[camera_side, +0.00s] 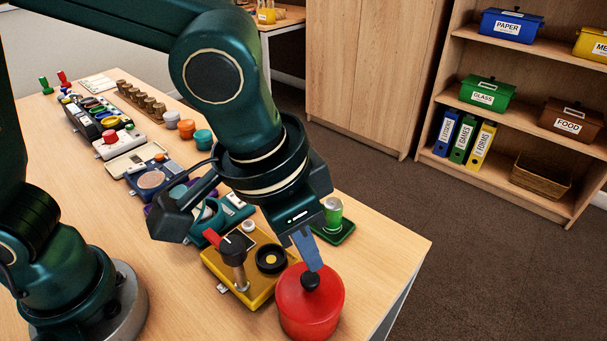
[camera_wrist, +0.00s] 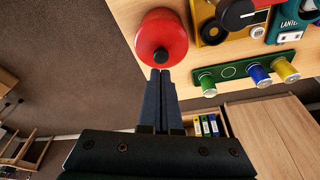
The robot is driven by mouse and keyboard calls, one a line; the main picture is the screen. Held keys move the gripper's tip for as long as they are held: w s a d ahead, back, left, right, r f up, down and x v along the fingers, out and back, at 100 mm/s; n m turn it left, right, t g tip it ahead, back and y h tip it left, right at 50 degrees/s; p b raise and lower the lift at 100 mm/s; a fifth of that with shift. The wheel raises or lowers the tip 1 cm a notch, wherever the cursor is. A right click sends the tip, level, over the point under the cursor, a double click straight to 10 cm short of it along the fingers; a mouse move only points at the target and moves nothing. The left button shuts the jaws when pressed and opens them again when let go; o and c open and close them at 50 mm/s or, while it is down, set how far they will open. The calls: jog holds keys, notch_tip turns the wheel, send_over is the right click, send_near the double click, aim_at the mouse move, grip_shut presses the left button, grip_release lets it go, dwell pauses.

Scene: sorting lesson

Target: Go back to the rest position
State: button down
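My gripper (camera_side: 315,268) points down at the front right of the table, with its tips close to the black knob (camera_side: 310,281) of a red lidded pot (camera_side: 308,312). In the wrist view my gripper (camera_wrist: 159,72) has its two fingers side by side, with only a thin line between them. The red pot (camera_wrist: 176,28) and its dark knob (camera_wrist: 160,56) show just beyond the tips, and nothing shows held between them. I cannot tell whether the tips touch the knob.
A yellow box (camera_side: 222,266) with a red-handled lever stands beside the pot. A green can (camera_side: 333,214) on a green tray is behind it. Several devices and cups run along the table (camera_side: 60,190) to the back left. A shelf (camera_side: 500,188) with bins and binders stands beyond the table.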

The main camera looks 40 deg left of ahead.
jog(key=shift+f, duration=0.65)
jog(key=shift+f, duration=0.7)
notch_tip(320, 180, up, 7)
dwell(1.1)
